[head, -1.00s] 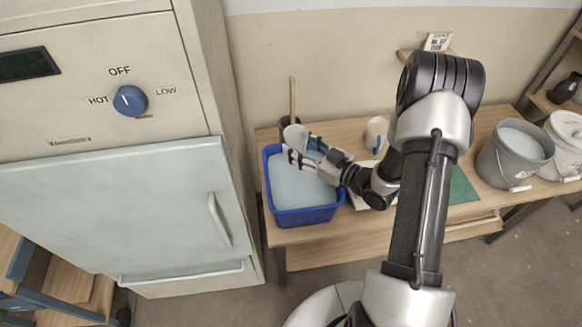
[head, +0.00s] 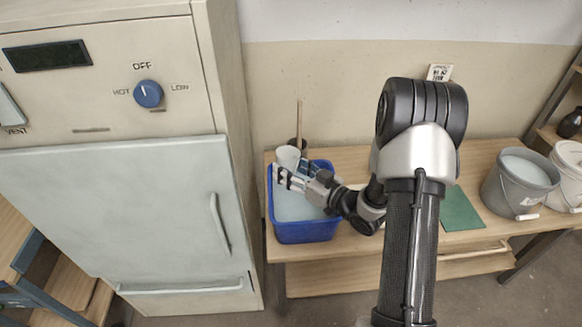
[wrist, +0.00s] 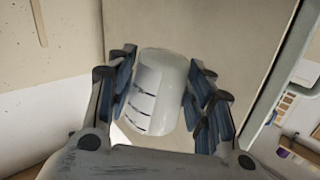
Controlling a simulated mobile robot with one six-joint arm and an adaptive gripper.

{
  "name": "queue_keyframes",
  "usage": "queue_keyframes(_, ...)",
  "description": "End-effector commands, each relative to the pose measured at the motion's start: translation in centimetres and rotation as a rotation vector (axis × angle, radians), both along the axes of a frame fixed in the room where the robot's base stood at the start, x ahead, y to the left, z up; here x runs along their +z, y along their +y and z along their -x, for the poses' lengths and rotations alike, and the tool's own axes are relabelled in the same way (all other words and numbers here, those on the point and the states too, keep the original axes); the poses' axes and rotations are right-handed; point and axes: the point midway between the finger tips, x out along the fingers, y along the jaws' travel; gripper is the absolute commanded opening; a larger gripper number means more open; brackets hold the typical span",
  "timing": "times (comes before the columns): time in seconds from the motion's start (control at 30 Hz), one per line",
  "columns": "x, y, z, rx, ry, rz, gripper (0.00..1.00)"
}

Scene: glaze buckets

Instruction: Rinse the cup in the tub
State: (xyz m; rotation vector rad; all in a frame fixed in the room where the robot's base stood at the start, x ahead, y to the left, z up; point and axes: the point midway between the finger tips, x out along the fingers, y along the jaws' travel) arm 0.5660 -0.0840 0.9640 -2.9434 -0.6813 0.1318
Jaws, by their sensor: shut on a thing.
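A pale cup (head: 288,156) is held at the back left of the blue tub (head: 308,232). The tub stands on the wooden bench and holds pale liquid (head: 291,203). My gripper (head: 290,172) is shut on the cup. In the wrist view the cup (wrist: 158,92) sits between the two padded fingers, with a few dark marks on its side. The cup appears above the liquid; I cannot tell whether its lower part touches it.
A dark pot with an upright wooden stick (head: 300,120) stands just behind the tub. A large kiln-like cabinet (head: 120,210) is close on the left. A green mat (head: 460,211) and a grey bucket (head: 519,182) are on the bench to the right.

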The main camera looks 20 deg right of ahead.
Motion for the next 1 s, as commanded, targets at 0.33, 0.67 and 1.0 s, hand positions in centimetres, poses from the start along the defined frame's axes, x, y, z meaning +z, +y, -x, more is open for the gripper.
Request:
queue_keyframes(0.33,1.3,1.2,0.6,0.0,0.147,-0.305,0.05)
queue_keyframes(0.67,1.4,1.8,0.9,0.0,0.308,-0.639,0.05)
queue_keyframes(1.0,0.8,1.4,0.7,-0.001,0.536,-1.114,0.05)
